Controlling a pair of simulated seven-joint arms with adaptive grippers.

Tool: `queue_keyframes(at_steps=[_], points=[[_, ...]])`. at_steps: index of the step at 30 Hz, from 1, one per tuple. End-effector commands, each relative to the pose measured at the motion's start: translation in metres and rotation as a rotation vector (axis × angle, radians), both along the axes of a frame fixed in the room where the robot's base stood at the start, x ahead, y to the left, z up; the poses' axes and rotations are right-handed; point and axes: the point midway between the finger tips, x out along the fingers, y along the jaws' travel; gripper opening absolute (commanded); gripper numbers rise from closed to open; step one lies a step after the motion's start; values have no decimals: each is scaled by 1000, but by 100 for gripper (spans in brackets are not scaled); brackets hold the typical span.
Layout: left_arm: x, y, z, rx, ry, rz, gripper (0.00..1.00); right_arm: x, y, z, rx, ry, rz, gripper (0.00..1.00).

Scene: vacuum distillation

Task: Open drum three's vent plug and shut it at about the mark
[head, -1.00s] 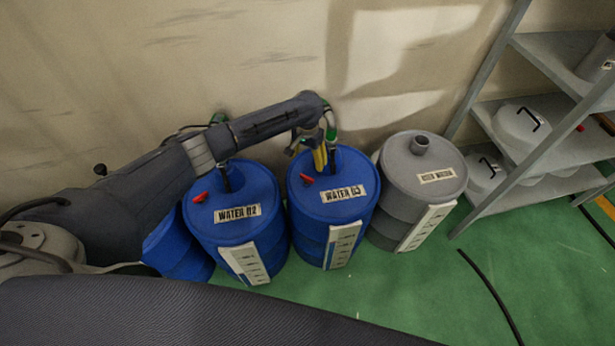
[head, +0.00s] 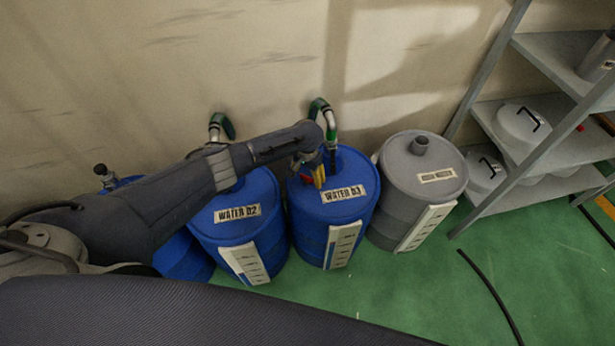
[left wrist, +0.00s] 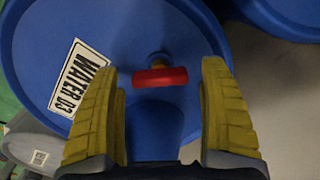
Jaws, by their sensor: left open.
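Drum three (head: 333,212) is a blue drum labelled "WATER 03", standing between the blue drum "WATER 02" and a grey drum. Its vent plug (left wrist: 160,76), a red bar handle on a brass-coloured stem, shows in the left wrist view. My left gripper (head: 316,181) is over the drum's top in the head view and mostly covers the plug there. In the left wrist view my left gripper (left wrist: 162,110) is open, its yellow ribbed fingers on either side of the red handle, with gaps on both sides. A white level strip (head: 343,245) with marks runs down the drum's front; its reading is too small to tell. My right gripper is not in view.
Drum "WATER 02" (head: 243,233) stands to the left, partly under my arm. A green-handled nozzle (head: 322,112) rises behind drum three. The grey drum (head: 410,180) stands to the right, beside a metal shelf (head: 545,148).

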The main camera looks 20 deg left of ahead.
Motion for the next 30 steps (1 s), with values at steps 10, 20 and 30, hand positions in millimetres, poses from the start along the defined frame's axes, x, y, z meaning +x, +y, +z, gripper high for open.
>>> queue_keyframes(at_steps=[10,20,30], points=[[0,0,0,0,0,0,68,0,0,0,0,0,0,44],[0,0,0,0,0,0,30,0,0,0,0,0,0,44],[1,0,0,0,-2,1,0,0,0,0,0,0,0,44]])
